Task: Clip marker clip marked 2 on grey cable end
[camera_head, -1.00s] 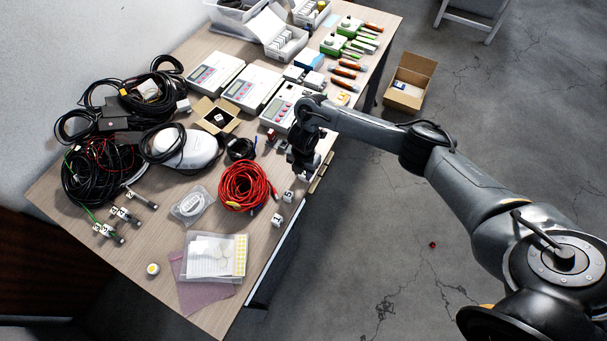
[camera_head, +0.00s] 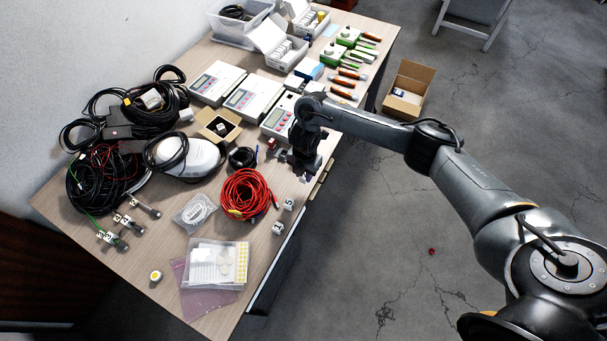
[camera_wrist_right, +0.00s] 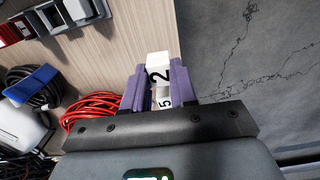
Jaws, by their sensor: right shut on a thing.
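My right gripper (camera_head: 304,174) is above the table's front edge, and its purple fingers (camera_wrist_right: 158,88) are shut on the white marker clip marked 2 (camera_wrist_right: 158,66). The clip sticks out between the fingertips. White clips marked 5 (camera_head: 288,204) and 1 (camera_head: 278,228) stand on the table near the edge. Several metal cable ends (camera_head: 148,209) lie at the left of the table, with white numbered clips (camera_head: 104,236) on or beside them. I cannot tell which cable end is the grey one. My left gripper is not in view.
A red cable coil (camera_head: 244,194) lies between the gripper and the cable ends. A bagged white cable (camera_head: 194,213), a clear bag with sheets (camera_head: 216,264) and black cable coils (camera_head: 92,186) lie around. The front left of the table (camera_head: 120,270) is mostly clear.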

